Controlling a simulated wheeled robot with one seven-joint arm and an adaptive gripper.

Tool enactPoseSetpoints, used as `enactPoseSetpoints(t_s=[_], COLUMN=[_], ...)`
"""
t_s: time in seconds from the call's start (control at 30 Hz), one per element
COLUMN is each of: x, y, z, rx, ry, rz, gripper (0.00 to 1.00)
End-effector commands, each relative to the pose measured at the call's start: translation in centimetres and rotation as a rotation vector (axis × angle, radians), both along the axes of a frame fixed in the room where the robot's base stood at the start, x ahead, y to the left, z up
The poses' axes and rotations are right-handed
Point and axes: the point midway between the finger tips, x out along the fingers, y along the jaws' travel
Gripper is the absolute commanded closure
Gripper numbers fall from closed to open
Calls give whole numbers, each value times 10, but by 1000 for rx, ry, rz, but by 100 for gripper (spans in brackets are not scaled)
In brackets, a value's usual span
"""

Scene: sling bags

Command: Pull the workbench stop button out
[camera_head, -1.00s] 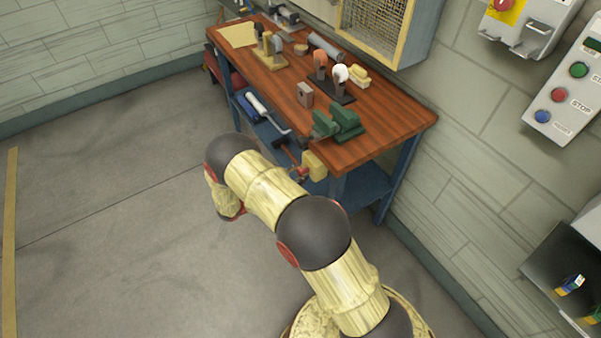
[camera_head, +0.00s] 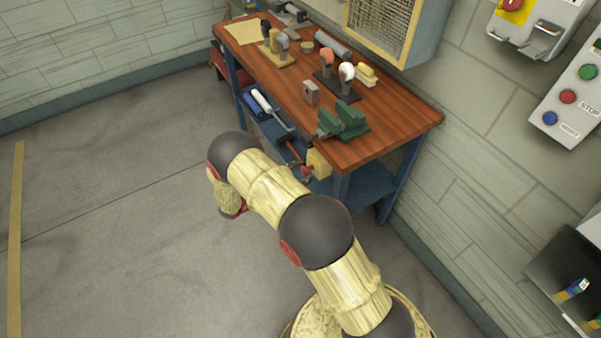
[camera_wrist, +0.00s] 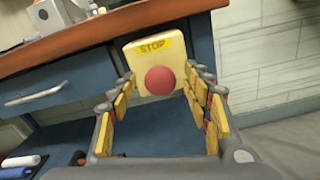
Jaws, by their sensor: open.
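The workbench stop button is a red round knob (camera_wrist: 160,81) on a cream box with a yellow STOP label (camera_wrist: 154,46), mounted on the bench's front under the top. In the wrist view it sits between the open fingers of my gripper (camera_wrist: 163,97). Whether the fingers touch the knob I cannot tell. In the head view the cream box (camera_head: 319,164) shows at the bench's near corner, with part of my gripper (camera_head: 305,173) in front of it.
The wooden bench top (camera_head: 390,135) carries a green vise (camera_head: 345,121) and several tools. A blue drawer with a handle (camera_wrist: 34,96) lies left of the box. A wall panel holds another red STOP button (camera_head: 568,97). The floor left of the bench is clear.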

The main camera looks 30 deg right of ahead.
Motion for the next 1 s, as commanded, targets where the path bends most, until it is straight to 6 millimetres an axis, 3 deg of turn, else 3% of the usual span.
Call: enactPoseSetpoints(t_s=[0.6, 1.0], x=[-3, -4], y=[105, 117], z=[-1, 0], rx=[0, 0], ry=[0, 0], rz=[3, 0], gripper=[51, 51])
